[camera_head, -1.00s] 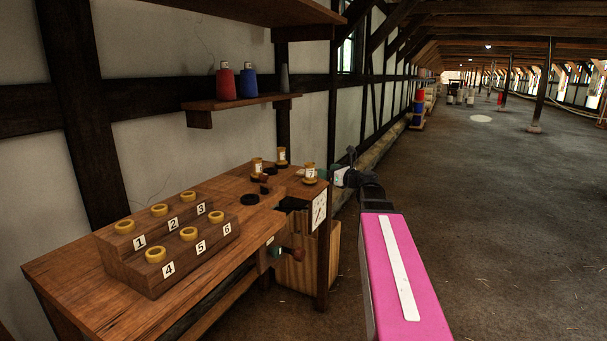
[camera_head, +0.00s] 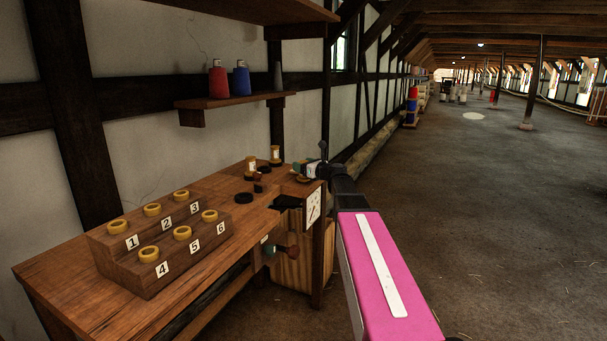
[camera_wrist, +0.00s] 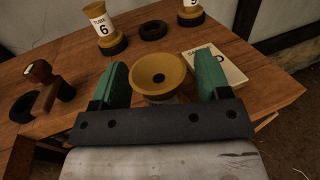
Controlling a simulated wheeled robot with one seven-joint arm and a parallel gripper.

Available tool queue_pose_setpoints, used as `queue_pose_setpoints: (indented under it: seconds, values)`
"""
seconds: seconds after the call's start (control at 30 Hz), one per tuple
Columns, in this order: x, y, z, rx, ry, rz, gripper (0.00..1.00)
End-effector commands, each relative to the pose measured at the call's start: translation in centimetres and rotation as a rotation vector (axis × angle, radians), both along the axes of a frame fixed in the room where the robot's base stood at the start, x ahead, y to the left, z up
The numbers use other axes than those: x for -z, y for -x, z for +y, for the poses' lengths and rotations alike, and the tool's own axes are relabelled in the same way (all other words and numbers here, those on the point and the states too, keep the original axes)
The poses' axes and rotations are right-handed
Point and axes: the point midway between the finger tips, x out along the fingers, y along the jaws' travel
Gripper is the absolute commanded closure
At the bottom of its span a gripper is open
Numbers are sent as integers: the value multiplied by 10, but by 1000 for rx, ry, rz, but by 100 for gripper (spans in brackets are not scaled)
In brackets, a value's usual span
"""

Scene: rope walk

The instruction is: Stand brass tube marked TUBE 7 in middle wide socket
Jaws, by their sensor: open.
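A brass tube (camera_wrist: 158,72) with a flared, holed top stands between the green fingers of my gripper (camera_wrist: 163,80) in the wrist view. The fingers are open, one on each side, and I cannot tell whether they touch it. Its label is hidden here. In the head view my gripper (camera_head: 308,170) covers most of this tube at the bench's far right corner. A stepped wooden rack (camera_head: 150,275) has two rows of brass-ringed sockets, numbered 1 to 3 behind and 4 to 6 in front. The middle ones are 2 (camera_head: 152,210) and 5 (camera_head: 182,233).
TUBE 6 (camera_wrist: 103,28) and a tube marked 9 (camera_wrist: 190,14) stand behind in dark bases. A black ring (camera_wrist: 153,31), a stamp (camera_wrist: 42,80) and a sample card (camera_wrist: 215,66) lie close by. Red and blue spools (camera_head: 218,80) sit on the wall shelf. The floor at right is open.

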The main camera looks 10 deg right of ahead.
Motion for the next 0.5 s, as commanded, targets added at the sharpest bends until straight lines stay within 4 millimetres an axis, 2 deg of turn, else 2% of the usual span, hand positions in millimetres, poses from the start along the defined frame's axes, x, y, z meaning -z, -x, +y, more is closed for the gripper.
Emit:
queue_pose_setpoints:
  seconds: [0.17, 0.2, 0.33, 0.37, 0.43, 0.47, 0.5]
  values:
    - [0, -1, 1, 1, 0, 0, 30]
    - [0, 0, 1, 1, 0, 0, 33]
    - [0, 0, 1, 0, 0, 0, 76]
    - [0, 0, 1, 0, 0, 0, 81]
    - [0, 0, 1, 0, -1, -1, 81]
    - [0, 0, 1, 0, -1, -1, 86]
    - [0, 0, 1, 0, -1, -1, 86]
